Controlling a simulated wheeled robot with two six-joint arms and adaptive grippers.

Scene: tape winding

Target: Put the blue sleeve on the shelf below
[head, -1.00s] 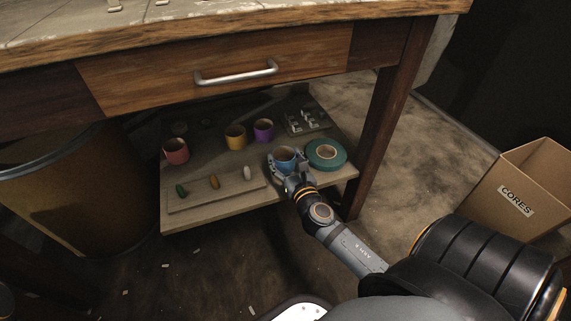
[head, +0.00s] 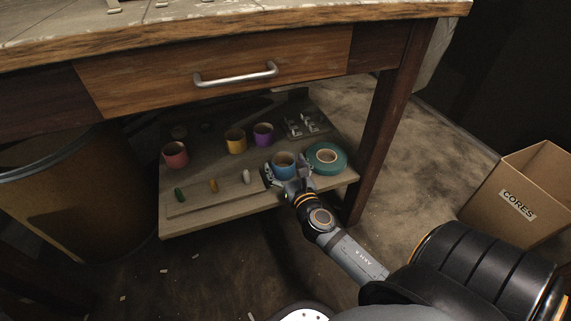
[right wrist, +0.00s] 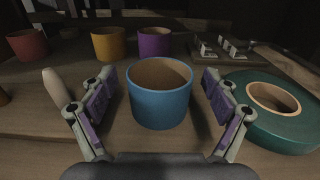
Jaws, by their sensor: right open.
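The blue sleeve (head: 283,165) stands upright on the low shelf (head: 215,222) under the workbench, near the shelf's front right. In the right wrist view the blue sleeve (right wrist: 160,95) sits between the spread fingers with a gap on each side. My right gripper (head: 287,176) is open around it and does not touch it. The gripper (right wrist: 160,105) hides part of the sleeve's front in the head view. My left gripper is not in view.
A teal tape roll (head: 326,157) lies close right of the sleeve. Red (head: 175,154), yellow (head: 236,141) and purple (head: 263,134) sleeves stand behind and left. A board with small pegs (head: 213,186) lies at the front left. The table leg (head: 385,125) stands right.

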